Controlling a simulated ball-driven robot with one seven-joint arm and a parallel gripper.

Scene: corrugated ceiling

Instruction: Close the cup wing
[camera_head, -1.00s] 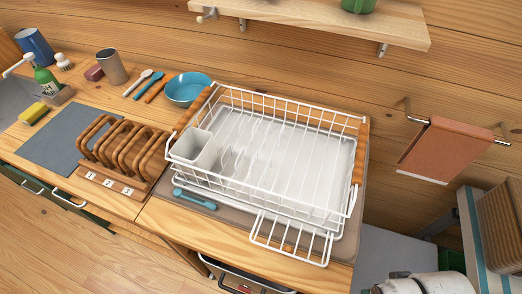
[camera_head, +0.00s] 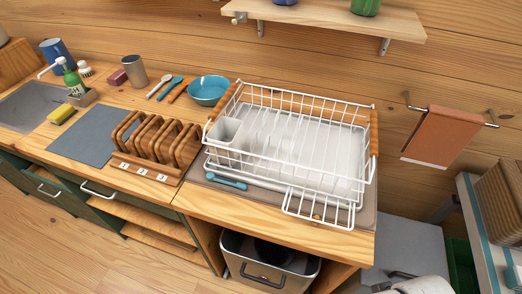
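The white wire dish rack (camera_head: 297,93) with wooden end handles stands on the counter. Its cup wing (camera_head: 319,207), a small white wire panel, sticks out from the rack's front right side, folded out low and roughly flat toward the counter's front edge. Its wires appear to hold no cups. My gripper is not in view. Only a white part of my arm shows at the bottom right edge, apart from the rack.
A grey caddy (camera_head: 228,130) sits in the rack's left end. A blue brush (camera_head: 227,182) lies in front of it. Left are a wooden slotted stand (camera_head: 158,142) and a teal bowl (camera_head: 208,90). A bin (camera_head: 262,274) stands below the counter. A towel (camera_head: 443,136) hangs right.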

